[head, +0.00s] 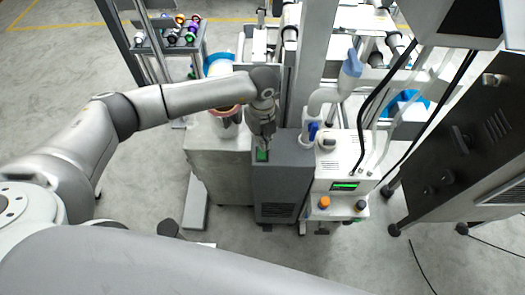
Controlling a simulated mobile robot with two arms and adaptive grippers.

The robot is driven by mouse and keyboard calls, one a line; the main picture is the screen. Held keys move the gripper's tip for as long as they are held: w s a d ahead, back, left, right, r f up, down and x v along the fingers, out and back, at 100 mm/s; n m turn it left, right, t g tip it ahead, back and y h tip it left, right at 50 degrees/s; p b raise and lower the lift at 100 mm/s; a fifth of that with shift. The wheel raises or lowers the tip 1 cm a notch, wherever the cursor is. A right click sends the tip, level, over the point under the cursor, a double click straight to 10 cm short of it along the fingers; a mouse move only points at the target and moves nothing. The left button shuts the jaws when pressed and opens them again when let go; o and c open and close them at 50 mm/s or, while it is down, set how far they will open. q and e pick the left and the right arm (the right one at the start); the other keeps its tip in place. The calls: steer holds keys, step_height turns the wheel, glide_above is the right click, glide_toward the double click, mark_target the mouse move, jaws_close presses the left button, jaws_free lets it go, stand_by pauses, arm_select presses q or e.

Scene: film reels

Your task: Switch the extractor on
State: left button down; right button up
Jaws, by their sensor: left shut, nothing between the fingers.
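A dark grey box with a front vent grille (287,172), which looks like the extractor, stands on the floor in the middle of the head view. A green switch (262,155) shows on its top, near the left edge. My left gripper (263,143) is shut and empty. It points down at the switch, with its fingertips right at it or just above; I cannot tell whether they touch. The gripper partly hides the switch, and I cannot tell the switch's position. My right gripper is not in view.
A white machine (345,158) with a green display, an orange knob and a black knob stands close on the right. A pale grey block (222,165) stands close on the left. A frame post rises behind. A black cabinet (470,150) stands at the right. The floor at left is clear.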

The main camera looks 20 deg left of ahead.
arm_select(q)
steer(key=shift+f+b, duration=0.95)
steer(key=shift+f, duration=0.4)
stand_by(0.4)
steer(key=shift+s, duration=0.1)
steer(key=shift+r+p, duration=0.8)
steer(key=shift+r, duration=0.1)
steer(key=shift+r+p, duration=2)
steer(key=shift+r, duration=0.7)
